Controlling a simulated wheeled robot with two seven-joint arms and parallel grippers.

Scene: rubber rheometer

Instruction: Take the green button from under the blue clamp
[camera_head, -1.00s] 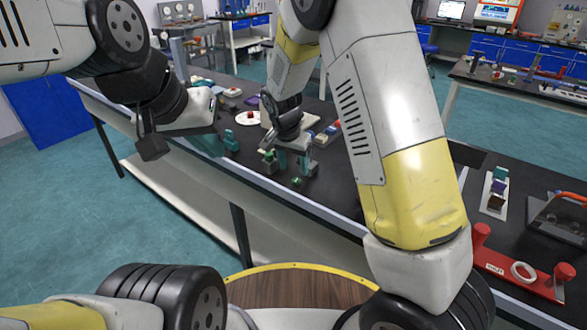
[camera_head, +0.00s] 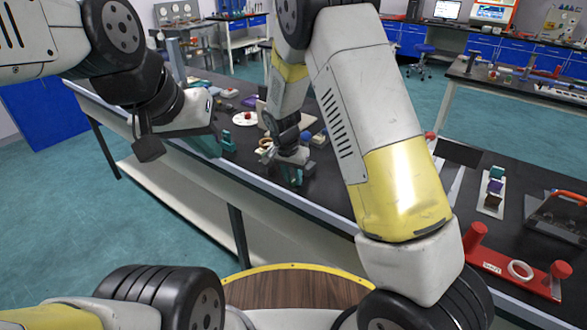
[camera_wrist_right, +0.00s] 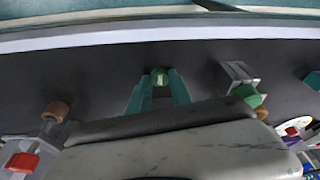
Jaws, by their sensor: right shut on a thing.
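The green button (camera_wrist_right: 159,77) is small and round and sits between the teal fingertips of my right gripper (camera_wrist_right: 159,88) in the right wrist view. The gripper is shut on it, low over the dark bench top; I cannot tell if the button touches the bench. In the head view my right gripper (camera_head: 292,178) is near the bench's front edge and hides the button. A blue knob (camera_head: 305,136) shows behind it, but I cannot tell if it belongs to the blue clamp. My left gripper (camera_head: 148,149) hangs in front of the bench, its fingers unclear.
A grey clamp with a green knob (camera_wrist_right: 248,96) stands right of the gripper in the wrist view, and a clamp with a brown knob (camera_wrist_right: 56,111) stands left. A white plate (camera_head: 240,119) lies farther back. A red stand (camera_head: 515,270) is at the right.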

